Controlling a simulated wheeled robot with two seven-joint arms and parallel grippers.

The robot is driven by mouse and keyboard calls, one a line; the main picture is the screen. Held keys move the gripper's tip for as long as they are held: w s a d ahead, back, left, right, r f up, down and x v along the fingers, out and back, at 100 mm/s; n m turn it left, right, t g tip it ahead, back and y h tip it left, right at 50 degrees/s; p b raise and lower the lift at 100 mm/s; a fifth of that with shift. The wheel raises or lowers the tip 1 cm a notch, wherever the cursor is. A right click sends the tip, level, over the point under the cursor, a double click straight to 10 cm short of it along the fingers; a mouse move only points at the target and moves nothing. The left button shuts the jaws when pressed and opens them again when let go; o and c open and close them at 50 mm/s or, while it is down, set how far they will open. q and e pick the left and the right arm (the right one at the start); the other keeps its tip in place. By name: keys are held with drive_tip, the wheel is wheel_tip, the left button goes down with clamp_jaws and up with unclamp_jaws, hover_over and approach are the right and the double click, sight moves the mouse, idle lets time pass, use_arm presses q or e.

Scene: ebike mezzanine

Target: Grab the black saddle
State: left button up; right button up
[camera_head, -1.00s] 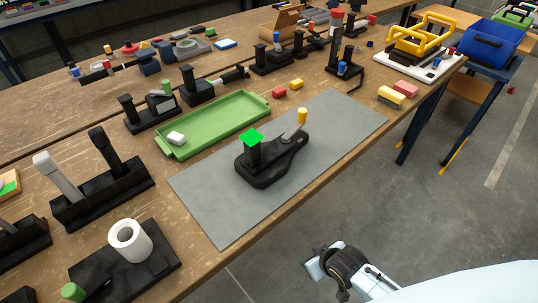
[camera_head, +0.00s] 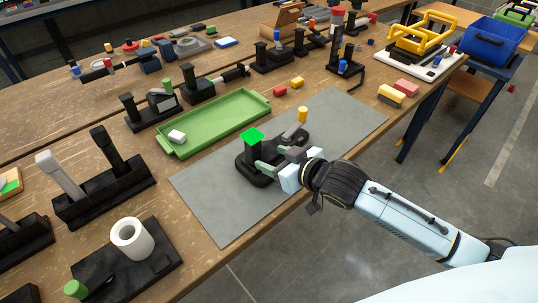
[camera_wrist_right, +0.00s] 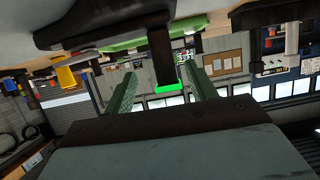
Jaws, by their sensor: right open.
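The black saddle (camera_head: 249,172) lies on the grey mat (camera_head: 214,208), with an upright black post (camera_head: 253,147) with a bright green top rising from its wide end. My right gripper (camera_head: 262,159) is open at the post, its two pale green fingers pointing left over the saddle, which they partly hide. In the right wrist view, which is upside down, the post (camera_wrist_right: 161,50) stands between the open fingers, with a gap on each side. The saddle (camera_wrist_right: 98,24) fills the top left there. My left gripper is out of view.
A green tray (camera_head: 178,154) with a white block lies behind the mat. A yellow-topped piece (camera_head: 302,114) stands near the saddle's narrow end. A black holder (camera_head: 98,192) and a base with a white roll (camera_head: 131,239) stand at left. The mat's right part is clear.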

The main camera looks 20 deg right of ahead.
sight(257, 152)
drive_tip(key=x, duration=0.8)
drive_tip(key=shift+w+a, duration=0.15)
drive_tip(key=shift+a, duration=0.15)
clamp_jaws()
idle(1.1)
drive_tip(key=shift+r, duration=0.1)
